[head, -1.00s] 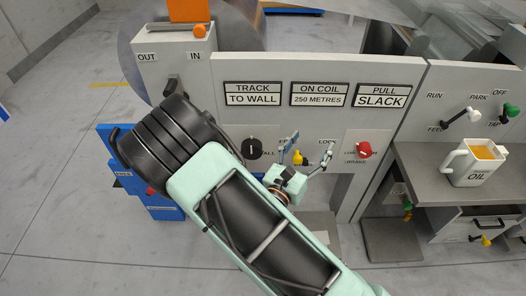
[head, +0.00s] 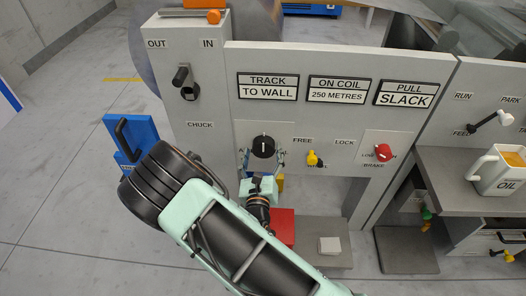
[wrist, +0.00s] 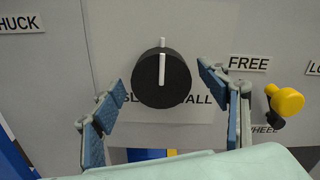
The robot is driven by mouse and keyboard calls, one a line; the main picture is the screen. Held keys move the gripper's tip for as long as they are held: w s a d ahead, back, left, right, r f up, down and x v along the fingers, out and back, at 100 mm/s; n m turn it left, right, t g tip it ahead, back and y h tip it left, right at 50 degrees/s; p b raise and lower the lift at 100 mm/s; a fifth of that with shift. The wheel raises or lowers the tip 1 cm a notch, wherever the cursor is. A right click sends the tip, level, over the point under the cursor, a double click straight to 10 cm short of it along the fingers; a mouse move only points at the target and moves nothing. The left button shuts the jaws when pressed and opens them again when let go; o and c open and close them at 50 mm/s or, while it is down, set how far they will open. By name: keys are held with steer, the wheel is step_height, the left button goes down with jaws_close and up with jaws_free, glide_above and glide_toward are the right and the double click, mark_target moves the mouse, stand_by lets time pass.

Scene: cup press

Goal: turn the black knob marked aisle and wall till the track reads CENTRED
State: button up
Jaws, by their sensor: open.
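The black knob (head: 263,146) sits on the grey panel, with a white pointer line standing upright. In the wrist view the knob (wrist: 161,82) is just ahead and between my fingers. The label under it is partly hidden; "WALL" shows at its right. My gripper (head: 262,160) is open, with one blue-padded finger on each side and a little below the knob; in the wrist view my gripper (wrist: 165,95) shows gaps on both sides of it. The track sign (head: 267,87) reads "TRACK TO WALL".
A yellow knob (head: 314,159) under FREE and LOCK is close to the right of my gripper. A red brake knob (head: 383,151) is further right. The chuck lever (head: 181,78) is at upper left. A red box (head: 281,226) stands below.

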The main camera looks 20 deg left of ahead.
steer(key=shift+x, duration=0.8)
steer(key=shift+c, duration=0.6)
steer(key=c, duration=1)
steer(key=shift+c, duration=0.2)
steer(key=shift+r+n+p, duration=0.15)
steer(key=shift+n+p, duration=0.15)
steer(key=shift+p, duration=0.1)
steer(key=shift+n+p, duration=0.9)
steer(key=shift+p, duration=0.1)
steer(key=shift+n+p, duration=1.25)
steer(key=shift+n, duration=0.45)
